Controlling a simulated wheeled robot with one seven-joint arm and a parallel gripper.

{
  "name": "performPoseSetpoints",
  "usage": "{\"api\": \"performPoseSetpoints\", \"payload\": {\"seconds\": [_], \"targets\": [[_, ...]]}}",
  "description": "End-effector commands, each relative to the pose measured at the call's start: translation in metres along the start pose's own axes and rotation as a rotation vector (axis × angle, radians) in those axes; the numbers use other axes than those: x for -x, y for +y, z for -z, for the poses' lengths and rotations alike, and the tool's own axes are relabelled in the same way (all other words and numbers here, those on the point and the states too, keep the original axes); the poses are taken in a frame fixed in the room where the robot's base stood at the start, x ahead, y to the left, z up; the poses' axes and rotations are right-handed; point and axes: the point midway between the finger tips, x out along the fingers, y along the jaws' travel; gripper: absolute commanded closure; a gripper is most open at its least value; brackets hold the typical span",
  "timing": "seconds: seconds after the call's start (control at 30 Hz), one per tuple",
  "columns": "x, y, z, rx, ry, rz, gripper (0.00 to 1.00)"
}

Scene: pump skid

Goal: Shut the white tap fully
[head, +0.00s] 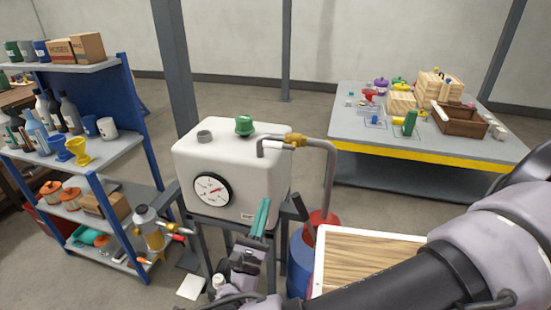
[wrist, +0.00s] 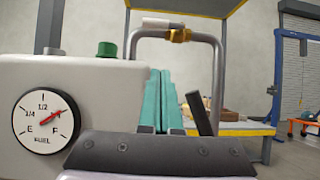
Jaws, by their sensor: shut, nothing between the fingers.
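The tap is a brass valve (head: 295,140) on the grey bent pipe above the tank's right end. The wrist view shows its brass body (wrist: 178,35) and a short whitish lever (wrist: 162,22) lying roughly along the level stretch of pipe. In the head view the lever is too small to make out clearly. My gripper (head: 263,205), with teal fingers, is shut and empty. It points up in front of the tank's right end, below the tap and apart from it. The fingers also show in the wrist view (wrist: 162,75).
The white tank (head: 245,165) has a fuel gauge (head: 211,189) and green cap (head: 244,126). A dark handle (head: 300,207) stands right of my fingers, near a red and blue drum (head: 300,262). Shelves (head: 105,150) stand left; a grey table (head: 440,143) stands back right.

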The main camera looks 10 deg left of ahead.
Motion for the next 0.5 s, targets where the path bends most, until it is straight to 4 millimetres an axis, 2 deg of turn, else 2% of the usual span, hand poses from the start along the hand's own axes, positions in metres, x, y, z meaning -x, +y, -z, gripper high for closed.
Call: {"api": "performPoseSetpoints", "payload": {"seconds": [0.17, 0.5], "targets": [[0.0078, 0.0045, -0.0004, -0.001, -0.025, -0.043, 1.0], [0.0057, 0.0043, -0.0003, -0.001, -0.024, -0.041, 1.0]]}}
